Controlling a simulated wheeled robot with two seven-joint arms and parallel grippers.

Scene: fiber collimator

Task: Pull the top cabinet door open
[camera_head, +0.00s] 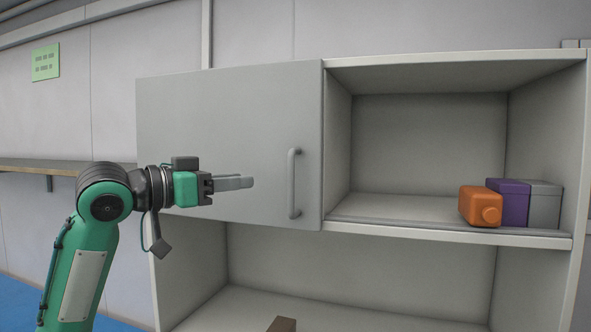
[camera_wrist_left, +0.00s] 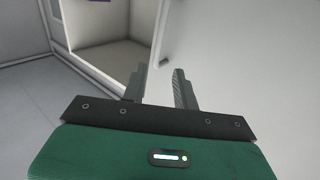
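The top cabinet door (camera_head: 220,130) is a flat grey panel and looks closed, left of an open shelf bay. Its vertical bar handle (camera_head: 293,183) is near the door's right edge. My left gripper (camera_head: 250,182) is in front of the door, to the left of the handle, with its fingers pointing right toward it. In the left wrist view the two fingers (camera_wrist_left: 160,72) stand apart with nothing visible between them. A pale thin piece just beyond the fingertips may be the handle, but it is hard to tell. My right gripper is out of view.
The lower shelf (camera_head: 340,312) has a small brown block (camera_head: 282,324). A wall ledge (camera_head: 60,165) is at the left. The space right of the handle is clear.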

